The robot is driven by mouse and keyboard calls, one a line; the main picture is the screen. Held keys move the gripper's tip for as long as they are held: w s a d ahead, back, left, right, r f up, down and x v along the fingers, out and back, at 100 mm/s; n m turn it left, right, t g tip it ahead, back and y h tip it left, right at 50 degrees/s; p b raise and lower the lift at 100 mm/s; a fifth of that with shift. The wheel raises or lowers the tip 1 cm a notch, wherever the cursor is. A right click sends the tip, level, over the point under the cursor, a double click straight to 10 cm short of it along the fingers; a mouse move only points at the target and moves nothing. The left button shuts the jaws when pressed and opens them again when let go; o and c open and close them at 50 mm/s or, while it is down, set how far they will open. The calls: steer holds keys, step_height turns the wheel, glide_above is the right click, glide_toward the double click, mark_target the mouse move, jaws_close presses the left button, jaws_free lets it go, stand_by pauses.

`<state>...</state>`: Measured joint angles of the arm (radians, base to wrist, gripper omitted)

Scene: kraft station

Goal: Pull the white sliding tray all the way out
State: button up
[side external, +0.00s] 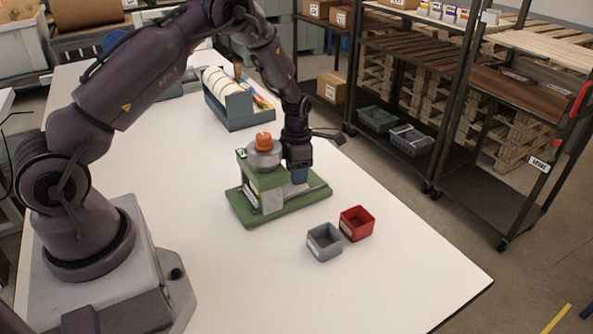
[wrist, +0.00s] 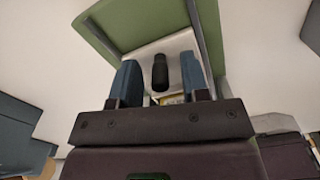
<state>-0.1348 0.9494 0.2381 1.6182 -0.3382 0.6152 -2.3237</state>
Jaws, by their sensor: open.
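The white sliding tray (wrist: 178,44) shows in the wrist view, set in a green frame, with a dark upright handle (wrist: 160,72) on it. My gripper (wrist: 159,64) is open, with one blue finger on each side of the handle and visible gaps between. In the side view my gripper (side external: 299,174) points down at the right part of the green station (side external: 245,210), low over its base. The tray is mostly hidden there behind the gripper and the station's body. An orange knob (side external: 263,141) tops the station.
A grey bin (side external: 324,243) and a red bin (side external: 357,223) stand to the right of the station, close to its base. A blue-grey rack (side external: 232,108) stands behind it. The white table (side external: 390,292) is clear at the front right.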

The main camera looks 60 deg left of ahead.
steer(key=shift+f, duration=0.15)
steer(key=shift+c, duration=0.4)
jaws_close()
steer(key=w, duration=0.9)
steer(key=shift+w+a, duration=0.1)
steer(key=shift+w, duration=0.7)
steer(key=shift+o, duration=0.4)
jaws_free()
step_height(320, 180, up, 13)
